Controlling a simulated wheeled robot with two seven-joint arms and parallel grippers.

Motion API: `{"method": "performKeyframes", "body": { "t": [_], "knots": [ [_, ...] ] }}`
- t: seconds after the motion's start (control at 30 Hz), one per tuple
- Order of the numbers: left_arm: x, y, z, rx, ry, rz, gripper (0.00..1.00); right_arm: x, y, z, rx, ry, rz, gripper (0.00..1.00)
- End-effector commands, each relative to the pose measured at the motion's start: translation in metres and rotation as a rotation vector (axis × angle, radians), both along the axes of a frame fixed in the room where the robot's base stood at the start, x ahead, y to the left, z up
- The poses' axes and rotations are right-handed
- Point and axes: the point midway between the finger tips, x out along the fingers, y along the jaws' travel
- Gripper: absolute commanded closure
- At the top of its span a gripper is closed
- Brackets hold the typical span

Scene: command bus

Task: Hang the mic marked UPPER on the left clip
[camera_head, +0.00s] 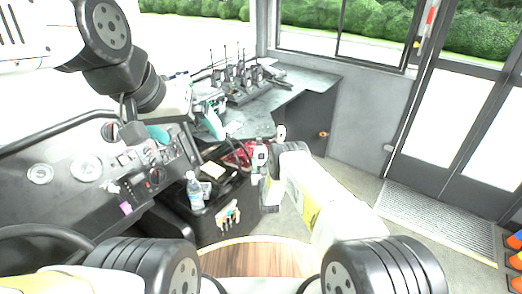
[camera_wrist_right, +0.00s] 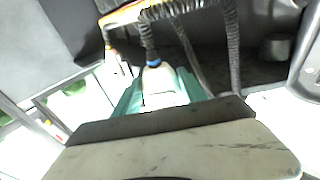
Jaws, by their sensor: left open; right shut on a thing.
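My left gripper (camera_head: 212,114) is open, with teal fingers, at the left above the dashboard's right end. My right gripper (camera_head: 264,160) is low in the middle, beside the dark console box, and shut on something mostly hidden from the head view. In the right wrist view, its teal fingers (camera_wrist_right: 128,100) close around a pale thing with a dark coiled cord and a blue band (camera_wrist_right: 153,62), probably a mic; no marking is readable. Several dark coiled cords hang from an orange-edged bar (camera_wrist_right: 125,14) there. I cannot make out the left clip or the word UPPER.
A grey counter (camera_head: 300,78) holds several radios with antennas (camera_head: 238,75). The dark console box (camera_head: 215,222) carries a water bottle (camera_head: 194,190), a yellow pad (camera_head: 212,170) and a red item (camera_head: 238,154). The dashboard (camera_head: 75,180) fills the left.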

Motion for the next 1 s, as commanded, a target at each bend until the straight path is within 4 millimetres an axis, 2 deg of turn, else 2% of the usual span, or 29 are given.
{"method": "performKeyframes", "body": {
  "t": [0.03, 0.07, 0.17, 0.47, 0.57, 0.9, 1.0],
  "knots": [
    [0.0, 0.0, 0.0, 0.0, 0.0, 0.0, 0.0, 0.0, 0.0, 0.001, 0.0, -0.001, 0.0, 0.83],
    [0.0, 0.0, 0.0, 0.0, 0.0, 0.0, 0.0, 0.0, 0.0, 0.001, 0.0, -0.001, 0.0, 0.45],
    [0.0, 0.0, 0.0, 0.0, 0.0, 0.0, 0.0, 0.0, 0.0, 0.001, 0.0, -0.001, 0.0, 0.25],
    [0.0, 0.0, 0.0, 0.0, 0.0, 0.0, 0.0, -0.001, 0.0, 0.0, 0.0, 0.001, 0.0, 0.25],
    [0.0, 0.0, 0.0, 0.0, 0.0, 0.0, 0.0, -0.007, -0.001, -0.002, 0.0, 0.003, 0.0, 0.25],
    [0.0, 0.0, 0.0, 0.0, 0.0, 0.0, 0.0, -0.06, -0.008, -0.008, 0.0, 0.003, 0.0, 0.25],
    [0.0, 0.0, 0.0, 0.0, 0.0, 0.0, 0.0, -0.071, -0.01, -0.008, 0.0, 0.002, 0.0, 0.25]
  ]
}}
